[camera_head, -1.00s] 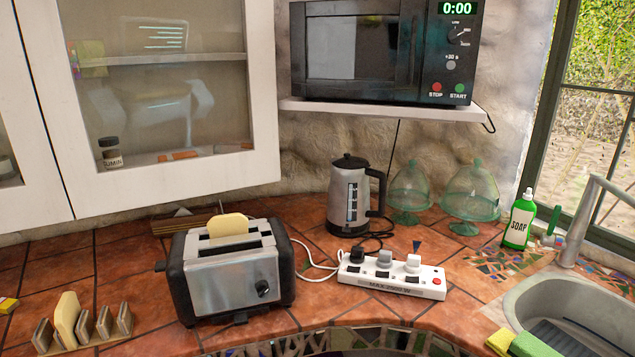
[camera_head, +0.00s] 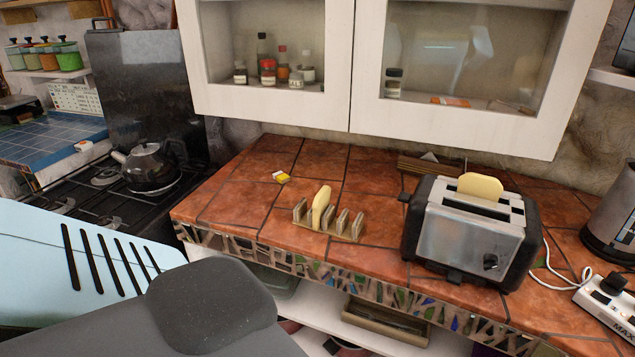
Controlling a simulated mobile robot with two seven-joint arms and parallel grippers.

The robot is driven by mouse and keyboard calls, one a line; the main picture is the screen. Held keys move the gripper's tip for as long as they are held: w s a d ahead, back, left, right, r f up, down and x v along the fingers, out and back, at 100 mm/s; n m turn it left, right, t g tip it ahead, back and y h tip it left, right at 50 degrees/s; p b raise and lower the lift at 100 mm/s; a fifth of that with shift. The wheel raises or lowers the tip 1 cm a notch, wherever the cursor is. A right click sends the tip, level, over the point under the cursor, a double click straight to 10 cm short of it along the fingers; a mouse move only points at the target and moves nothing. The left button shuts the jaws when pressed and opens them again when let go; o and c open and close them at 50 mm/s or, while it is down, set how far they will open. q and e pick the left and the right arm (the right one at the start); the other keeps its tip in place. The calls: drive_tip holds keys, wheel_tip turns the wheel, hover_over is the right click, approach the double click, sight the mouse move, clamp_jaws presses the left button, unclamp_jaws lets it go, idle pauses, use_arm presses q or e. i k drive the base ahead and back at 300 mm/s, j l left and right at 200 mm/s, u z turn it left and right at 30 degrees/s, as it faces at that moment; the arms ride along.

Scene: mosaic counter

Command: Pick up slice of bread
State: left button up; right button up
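One slice of bread (camera_head: 480,186) sticks up out of a slot of the silver and black toaster (camera_head: 470,238) on the tiled counter. Another slice of bread (camera_head: 320,207) stands upright in the toast rack (camera_head: 345,228), to the left of the toaster near the counter's front edge. My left arm shows large at the lower left, well short of both slices, but neither gripper's fingers can be seen. My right arm is out of view.
A kettle (camera_head: 150,167) stands on the black stove at the left. A power strip (camera_head: 610,306) and a steel jug kettle (camera_head: 613,215) are at the right. Wall cabinets (camera_head: 340,60) hang above the counter.

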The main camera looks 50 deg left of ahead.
sight(321, 201)
drive_tip(key=k+l+u, duration=0.1)
drive_tip(key=u, duration=1.35)
